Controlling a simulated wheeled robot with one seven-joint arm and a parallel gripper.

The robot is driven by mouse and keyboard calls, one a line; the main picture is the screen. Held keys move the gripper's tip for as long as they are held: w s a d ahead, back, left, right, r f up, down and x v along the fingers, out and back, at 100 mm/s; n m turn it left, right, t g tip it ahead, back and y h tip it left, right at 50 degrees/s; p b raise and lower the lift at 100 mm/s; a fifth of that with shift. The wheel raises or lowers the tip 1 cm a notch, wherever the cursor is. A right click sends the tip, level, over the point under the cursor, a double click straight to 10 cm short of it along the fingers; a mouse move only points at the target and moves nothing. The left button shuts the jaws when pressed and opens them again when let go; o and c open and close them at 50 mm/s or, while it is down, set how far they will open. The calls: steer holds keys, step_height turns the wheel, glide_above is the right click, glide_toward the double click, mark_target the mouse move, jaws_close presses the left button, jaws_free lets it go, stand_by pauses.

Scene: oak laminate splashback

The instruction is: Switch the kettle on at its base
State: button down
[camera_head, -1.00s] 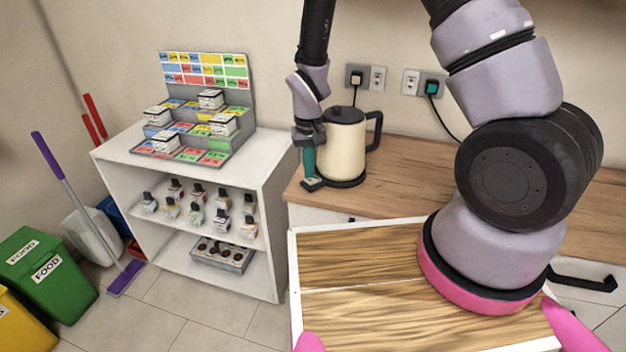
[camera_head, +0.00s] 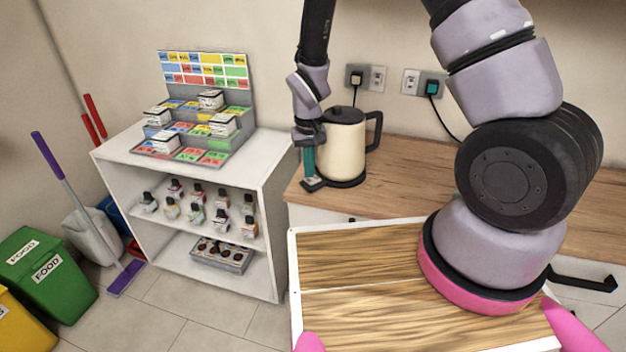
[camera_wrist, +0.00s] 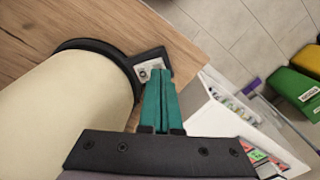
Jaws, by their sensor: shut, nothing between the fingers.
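The cream kettle (camera_head: 344,147) with a black lid and black handle stands upright on its black base (camera_head: 346,181) on the wooden counter. In the wrist view the kettle body (camera_wrist: 70,115) fills the lower left. The base's switch tab (camera_wrist: 150,67) juts out from the base, with a small light-coloured switch on it. My gripper (camera_head: 312,178) is at the kettle's left side, pointing down at the tab. Its teal fingers are shut and empty. In the wrist view the fingertips (camera_wrist: 160,84) are right at the switch and partly cover it. I cannot tell whether they touch it.
The wooden counter (camera_head: 420,178) is clear to the right of the kettle. Wall sockets (camera_head: 425,84) with plugs are behind. A white shelf (camera_head: 270,190) with bottles and a tea display stands left.

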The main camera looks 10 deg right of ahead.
mark_target(309, 181)
steer(key=shift+f, duration=0.8)
stand_by(0.4)
steer(key=shift+r, duration=3.5)
steer(key=shift+r, duration=0.1)
